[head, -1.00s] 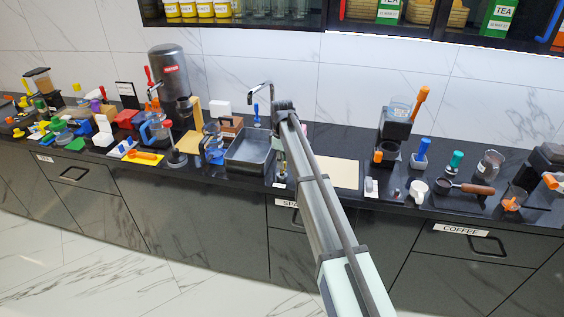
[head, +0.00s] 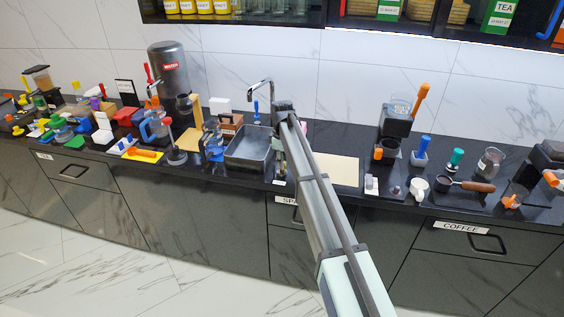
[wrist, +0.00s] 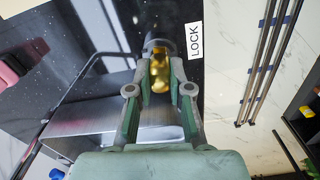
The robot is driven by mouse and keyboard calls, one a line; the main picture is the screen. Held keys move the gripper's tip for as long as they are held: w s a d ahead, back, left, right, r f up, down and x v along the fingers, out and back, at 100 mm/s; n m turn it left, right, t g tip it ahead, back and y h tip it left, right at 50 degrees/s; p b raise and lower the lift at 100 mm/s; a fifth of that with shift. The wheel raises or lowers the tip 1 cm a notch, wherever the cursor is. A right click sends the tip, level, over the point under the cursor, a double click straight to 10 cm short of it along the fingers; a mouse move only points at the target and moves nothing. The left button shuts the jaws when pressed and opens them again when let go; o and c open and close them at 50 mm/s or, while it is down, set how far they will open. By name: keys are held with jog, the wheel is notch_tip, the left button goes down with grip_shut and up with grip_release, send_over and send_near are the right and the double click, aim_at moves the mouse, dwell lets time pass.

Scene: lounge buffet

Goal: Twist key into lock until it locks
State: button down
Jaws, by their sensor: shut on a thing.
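In the wrist view a gold-coloured key (wrist: 160,76) sits between the two fingers of my gripper (wrist: 161,62), which are shut on it. Its far end meets a dark round lock (wrist: 154,43) on the black counter; how deep it sits is hidden. A white label reading LOCK (wrist: 194,41) lies beside the lock. In the head view my gripper (head: 279,166) points down at the counter's front edge, just right of the sink, partly hidden by my arm. The key cannot be made out there.
A metal sink (head: 247,163) with a tap (head: 262,88) is left of my gripper. A beige board (head: 338,170) lies to the right. Farther right stand a white cup (head: 419,188) and a portafilter (head: 470,186). The left counter (head: 203,176) is crowded with several small items.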

jog(key=shift+f, duration=0.4)
jog(key=c, duration=1.8)
grip_release()
grip_shut()
jog(key=m, duration=0.5)
jog(key=shift+f, duration=0.1)
jog(key=m, duration=0.8)
jog(key=shift+s+m, duration=0.1)
jog(key=shift+m, duration=0.3)
jog(key=m, duration=0.3)
jog(key=shift+f, duration=0.1)
jog(key=m, duration=0.5)
jog(key=shift+m, duration=0.4)
